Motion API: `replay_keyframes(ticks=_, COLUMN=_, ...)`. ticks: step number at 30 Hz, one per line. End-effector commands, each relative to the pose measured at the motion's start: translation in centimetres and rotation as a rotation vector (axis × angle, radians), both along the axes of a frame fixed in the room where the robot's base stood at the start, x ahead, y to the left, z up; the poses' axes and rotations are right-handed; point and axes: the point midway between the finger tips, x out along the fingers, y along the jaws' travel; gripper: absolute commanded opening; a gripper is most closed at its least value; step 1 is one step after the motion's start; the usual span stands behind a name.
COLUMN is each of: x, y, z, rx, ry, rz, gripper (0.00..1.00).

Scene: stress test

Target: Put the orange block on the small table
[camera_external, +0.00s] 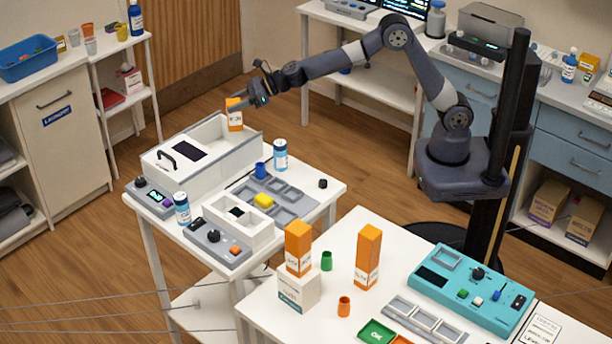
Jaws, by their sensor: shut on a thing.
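My gripper (246,98) is shut on an orange block (235,116) with a white label. It holds the block upright at the open white box (215,140) on the small white table (328,187). The block's lower end shows at the box opening; I cannot tell whether it touches anything. Two taller orange blocks stand on the nearer white table (262,309). One orange block (299,245) is on a small white box, and the other orange block (368,256) stands directly on the tabletop.
The small table also carries a lidded box with a black handle (167,155), blue-and-white bottles (280,155), a blue cup (260,170), a grey tray (290,210) and a control box (215,240). A teal panel (472,290) is on the nearer table.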

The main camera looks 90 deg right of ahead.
Motion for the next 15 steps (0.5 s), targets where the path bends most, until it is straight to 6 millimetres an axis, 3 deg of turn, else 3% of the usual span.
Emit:
replay_keyframes(ticks=9, x=2.6, y=0.2, z=0.1, rx=-0.001, ry=-0.001, rz=0.291, gripper=0.11)
replay_keyframes(ticks=15, x=3.0, y=0.0, z=0.3, rx=-0.002, ry=0.000, rz=0.495, gripper=0.11)
